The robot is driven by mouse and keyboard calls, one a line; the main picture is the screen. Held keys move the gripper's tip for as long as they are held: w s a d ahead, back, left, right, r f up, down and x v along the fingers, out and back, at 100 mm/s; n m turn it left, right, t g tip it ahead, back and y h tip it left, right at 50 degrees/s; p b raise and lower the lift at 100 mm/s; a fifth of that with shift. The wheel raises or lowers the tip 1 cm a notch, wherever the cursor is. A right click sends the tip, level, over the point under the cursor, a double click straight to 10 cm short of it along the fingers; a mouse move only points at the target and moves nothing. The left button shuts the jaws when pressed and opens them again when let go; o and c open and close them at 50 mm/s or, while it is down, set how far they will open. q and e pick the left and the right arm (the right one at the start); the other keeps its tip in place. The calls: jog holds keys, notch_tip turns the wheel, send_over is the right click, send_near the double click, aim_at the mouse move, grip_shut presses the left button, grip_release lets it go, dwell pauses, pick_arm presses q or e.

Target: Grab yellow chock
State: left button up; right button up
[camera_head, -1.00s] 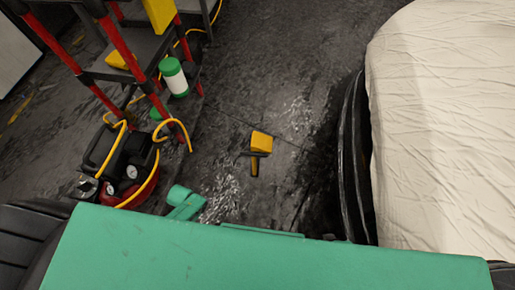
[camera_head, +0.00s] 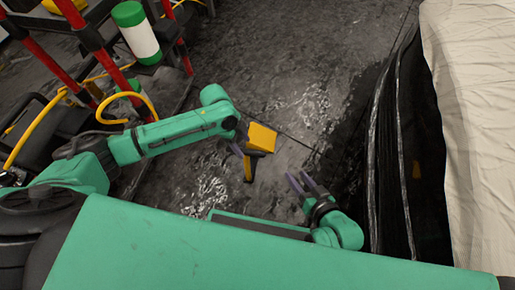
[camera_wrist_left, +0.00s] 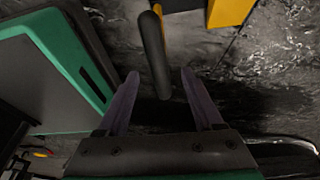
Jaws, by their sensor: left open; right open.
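The yellow chock (camera_head: 262,137) lies on the dark floor near the middle of the head view, with a dark bar across it and a narrower yellow part (camera_head: 248,168) below. My left gripper (camera_head: 238,148) is open right beside its left side. In the left wrist view, yellow chock parts (camera_wrist_left: 228,12) show at the top. The dark bar (camera_wrist_left: 155,55) reaches down between the open fingertips of my left gripper (camera_wrist_left: 159,76); I cannot tell whether they touch it. My right gripper (camera_head: 300,182) is open and empty, to the lower right of the chock.
A white cover (camera_head: 470,120) and dark draped sheeting (camera_head: 395,150) stand at the right. At the left are a red and black rack (camera_head: 105,60), a green and white bottle (camera_head: 136,32) and a yellow hose (camera_head: 35,130). The floor beyond the chock is clear.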

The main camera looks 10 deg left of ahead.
aim_at(248, 156)
pick_arm(q)
jog(key=b+x, duration=0.4)
jog(key=x, duration=0.4)
jog(key=shift+a, duration=0.2)
pick_arm(e)
jog(key=shift+m+t, duration=0.3)
jog(key=shift+t, duration=0.5)
jog(key=f, duration=0.5)
jog(key=shift+a, duration=0.3)
pick_arm(q)
jog(key=shift+s, duration=0.15)
grip_shut()
jog(key=shift+r, duration=0.1)
